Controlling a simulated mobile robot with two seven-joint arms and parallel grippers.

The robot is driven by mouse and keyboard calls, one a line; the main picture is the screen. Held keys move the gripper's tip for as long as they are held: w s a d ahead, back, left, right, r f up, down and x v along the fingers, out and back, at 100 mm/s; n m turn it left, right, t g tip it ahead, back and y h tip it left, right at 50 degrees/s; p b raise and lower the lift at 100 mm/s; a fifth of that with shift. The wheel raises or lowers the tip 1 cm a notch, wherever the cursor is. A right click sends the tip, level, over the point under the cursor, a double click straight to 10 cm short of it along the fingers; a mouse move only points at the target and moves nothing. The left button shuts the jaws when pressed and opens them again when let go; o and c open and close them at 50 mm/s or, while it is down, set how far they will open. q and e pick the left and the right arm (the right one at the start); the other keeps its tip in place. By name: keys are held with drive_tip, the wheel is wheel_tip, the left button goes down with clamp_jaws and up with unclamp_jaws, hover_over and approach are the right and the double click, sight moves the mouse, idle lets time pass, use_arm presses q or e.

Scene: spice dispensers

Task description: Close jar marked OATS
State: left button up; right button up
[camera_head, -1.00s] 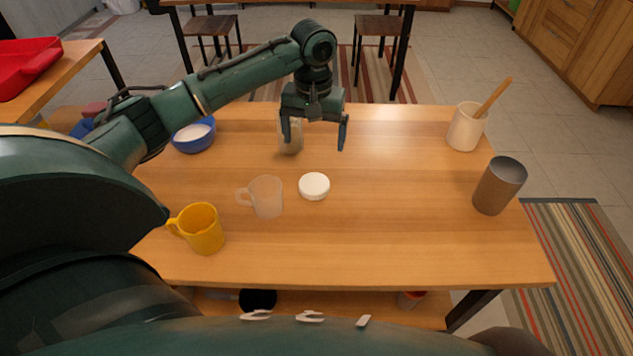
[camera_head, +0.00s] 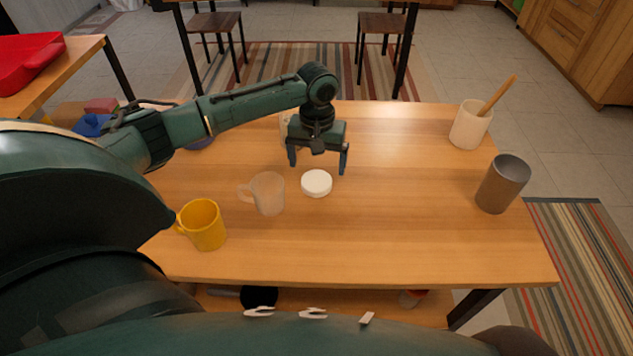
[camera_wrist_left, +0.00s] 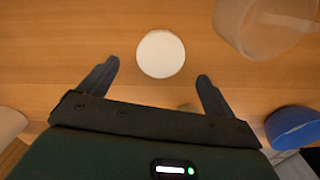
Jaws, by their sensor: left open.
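A round white lid (camera_head: 316,183) lies flat on the wooden table. It also shows in the left wrist view (camera_wrist_left: 161,54), just beyond my fingertips. My left gripper (camera_head: 318,168) is open and empty above the table, on the far side of the lid, with its fingers pointing down. In the left wrist view my left gripper (camera_wrist_left: 158,72) has its fingers spread wider than the lid. A pale jar (camera_head: 285,125) stands behind the gripper, mostly hidden by it. I cannot read any marking on it. My right gripper is out of view.
A clear mug (camera_head: 268,194) stands left of the lid, with a yellow mug (camera_head: 204,226) nearer. A blue bowl (camera_wrist_left: 292,127) is partly hidden by my arm. A utensil crock (camera_head: 468,126) and grey cup (camera_head: 502,184) stand right. The table's right middle is clear.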

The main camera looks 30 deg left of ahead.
sight(317, 180)
use_arm(q)
wheel_tip(317, 180, down, 5)
drive_tip(key=shift+s+f, duration=0.1)
drive_tip(key=shift+s, duration=0.05)
idle(0.4)
drive_tip(key=c, duration=1.1)
drive_tip(key=shift+c, duration=0.2)
wheel_tip(317, 180, up, 10)
drive_tip(key=shift+d, duration=0.1)
